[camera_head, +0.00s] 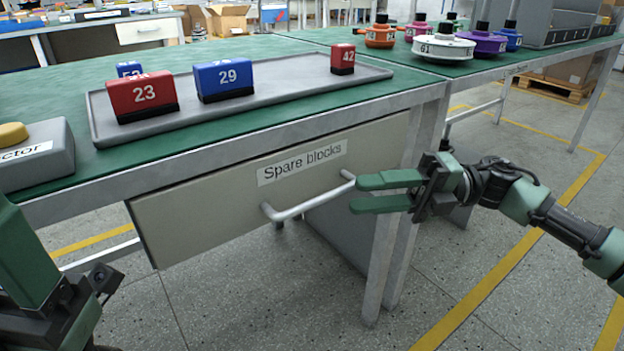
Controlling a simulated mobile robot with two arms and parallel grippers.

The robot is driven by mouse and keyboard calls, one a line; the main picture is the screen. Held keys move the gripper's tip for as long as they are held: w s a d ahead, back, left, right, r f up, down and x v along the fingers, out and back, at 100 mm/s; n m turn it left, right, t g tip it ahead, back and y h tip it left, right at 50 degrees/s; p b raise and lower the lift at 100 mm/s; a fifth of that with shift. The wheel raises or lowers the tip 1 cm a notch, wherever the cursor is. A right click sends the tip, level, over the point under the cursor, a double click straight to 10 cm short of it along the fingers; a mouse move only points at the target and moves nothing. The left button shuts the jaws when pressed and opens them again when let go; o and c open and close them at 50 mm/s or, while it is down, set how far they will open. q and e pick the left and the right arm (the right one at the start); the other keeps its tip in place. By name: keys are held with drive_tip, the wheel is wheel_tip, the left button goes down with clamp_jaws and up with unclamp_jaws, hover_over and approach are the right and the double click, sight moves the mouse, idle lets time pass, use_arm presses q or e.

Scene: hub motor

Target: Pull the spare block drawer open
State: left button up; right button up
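The spare block drawer (190,215) is a pale front under the green-topped workbench, with a "Spare blocks" label (302,163). It looks shut, with its front lying close under the bench edge. Its light grey bar handle (308,205) runs across the middle of the front. My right gripper (354,194) comes in from the right with its green fingers pointing left. The fingers are apart and nothing shows between them. Their tips are just right of the handle's right end; I cannot tell whether they touch it. Part of my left arm shows at the lower left, but its fingertips are out of view.
A grey tray (130,136) on the bench holds numbered red and blue blocks. A grey box with a yellow button (12,135) stands at the left. Coloured hub motors (443,46) stand at the back right. A bench leg (383,255) stands below the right gripper. Floor in front is clear.

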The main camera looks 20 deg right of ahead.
sight(331, 198)
drive_tip(key=a, duration=0.2)
drive_tip(key=a+b, duration=0.1)
drive_tip(key=a, duration=0.2)
drive_tip(key=a+b, duration=0.1)
drive_tip(key=a, duration=0.1)
drive_tip(key=shift+a+r, duration=0.35)
drive_tip(key=shift+a, duration=0.05)
clamp_jaws()
idle(1.0)
